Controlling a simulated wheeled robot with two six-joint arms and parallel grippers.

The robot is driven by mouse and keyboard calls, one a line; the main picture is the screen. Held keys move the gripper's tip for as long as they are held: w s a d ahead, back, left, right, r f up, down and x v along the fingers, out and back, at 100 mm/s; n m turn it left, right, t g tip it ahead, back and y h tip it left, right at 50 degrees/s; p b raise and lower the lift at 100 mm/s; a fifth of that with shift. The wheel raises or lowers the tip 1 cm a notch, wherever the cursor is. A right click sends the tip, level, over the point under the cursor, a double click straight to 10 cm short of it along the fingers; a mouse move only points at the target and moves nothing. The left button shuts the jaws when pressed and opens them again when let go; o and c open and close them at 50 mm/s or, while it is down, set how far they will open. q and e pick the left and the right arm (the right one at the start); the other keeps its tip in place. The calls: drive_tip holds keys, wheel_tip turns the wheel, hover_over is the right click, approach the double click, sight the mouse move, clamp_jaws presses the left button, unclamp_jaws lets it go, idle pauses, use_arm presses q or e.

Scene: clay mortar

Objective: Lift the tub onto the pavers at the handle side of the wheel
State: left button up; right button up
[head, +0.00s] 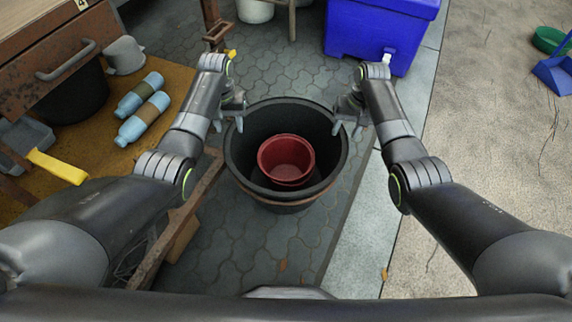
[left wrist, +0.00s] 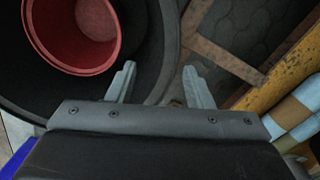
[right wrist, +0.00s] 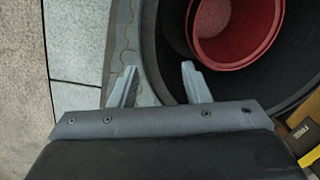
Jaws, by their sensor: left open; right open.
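The tub is a round black tub (head: 240,165) standing upright on the grey pavers (head: 235,250), with a red pot (head: 287,158) inside it. My left gripper (head: 234,122) is open at the tub's left rim. In the left wrist view the rim (left wrist: 168,40) passes between the open fingers. My right gripper (head: 347,128) is open at the tub's right rim. In the right wrist view the rim (right wrist: 150,50) runs between its fingers. I cannot tell whether either finger touches the tub. I cannot make out a wheel in these views.
A blue box (head: 375,40) stands behind, right of centre. A rusty frame bar (head: 185,215) and a brown board with blue bottles (head: 143,118) lie left. A rusty cabinet with a handle (head: 65,62) is at upper left. Pavers in front of the tub are clear.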

sight(232, 137)
use_arm(q)
drive_tip(key=shift+f, duration=3.45)
use_arm(e)
drive_tip(key=shift+a+f, duration=0.15)
drive_tip(key=shift+f, duration=0.95)
drive_tip(key=shift+a+f, duration=0.2)
drive_tip(key=shift+f, duration=0.95)
drive_tip(key=shift+a+f, duration=0.15)
drive_tip(key=shift+f, duration=0.95)
use_arm(q)
clamp_jaws()
use_arm(e)
clamp_jaws()
